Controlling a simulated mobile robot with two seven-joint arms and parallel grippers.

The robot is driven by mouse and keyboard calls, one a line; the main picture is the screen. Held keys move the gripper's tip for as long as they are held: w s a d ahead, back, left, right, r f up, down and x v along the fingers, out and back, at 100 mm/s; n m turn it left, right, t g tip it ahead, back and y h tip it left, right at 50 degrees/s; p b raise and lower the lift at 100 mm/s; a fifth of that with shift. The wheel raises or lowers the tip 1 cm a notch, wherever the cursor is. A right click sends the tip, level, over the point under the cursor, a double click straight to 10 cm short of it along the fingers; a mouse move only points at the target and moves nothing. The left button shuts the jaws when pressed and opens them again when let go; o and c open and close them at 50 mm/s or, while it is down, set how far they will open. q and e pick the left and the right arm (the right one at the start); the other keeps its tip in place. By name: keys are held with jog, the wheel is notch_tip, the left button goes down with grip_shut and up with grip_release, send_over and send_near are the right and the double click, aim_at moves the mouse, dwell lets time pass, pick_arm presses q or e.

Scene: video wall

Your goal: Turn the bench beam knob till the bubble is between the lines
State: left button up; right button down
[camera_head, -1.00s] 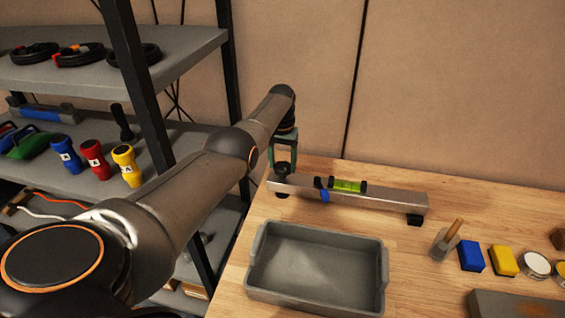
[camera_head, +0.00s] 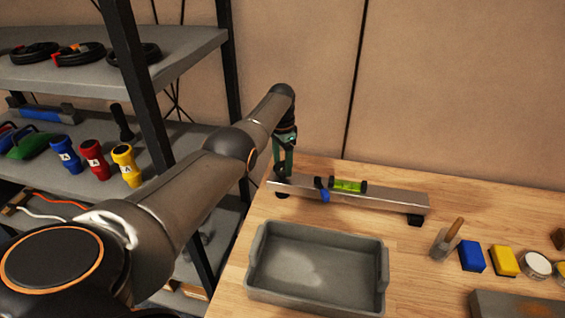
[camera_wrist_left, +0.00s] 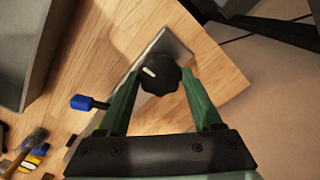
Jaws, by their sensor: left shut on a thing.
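The bench beam (camera_head: 390,203) is a grey metal bar lying on the wooden bench, on dark feet. A yellow-green level vial (camera_head: 349,186) sits on it beside a blue-handled part (camera_head: 323,190). The bubble and lines are too small to make out. The black knob (camera_wrist_left: 160,75), with a white mark, is at the beam's left end. My left gripper (camera_head: 282,166) comes down over that end. In the left wrist view its green fingers (camera_wrist_left: 160,78) are on both sides of the knob, shut on it. My right gripper is not in view.
A grey tray (camera_head: 260,295) stands in front of the beam. To the right are a wood-handled brush (camera_head: 447,240), a blue block (camera_head: 472,256), a yellow block (camera_head: 504,261) and a round tin (camera_head: 536,264). A shelf rack (camera_head: 140,90) stands at the left.

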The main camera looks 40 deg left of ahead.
aim_at(282, 165)
pick_arm(q)
jog(key=shift+s+d+f, duration=0.1)
jog(key=shift+s+f, duration=0.15)
jog(key=shift+f, duration=0.1)
jog(key=o, duration=1.4)
jog(key=shift+w+r, duration=0.1)
jog(key=shift+w, duration=0.1)
jog(key=shift+c, duration=0.2)
jog(key=shift+r+p, duration=0.35)
jog(key=shift+r, duration=0.25)
notch_tip(282, 165, up, 11)
jog(key=shift+r+p, duration=0.2)
jog(key=shift+p, duration=0.15)
jog(key=shift+s, duration=0.1)
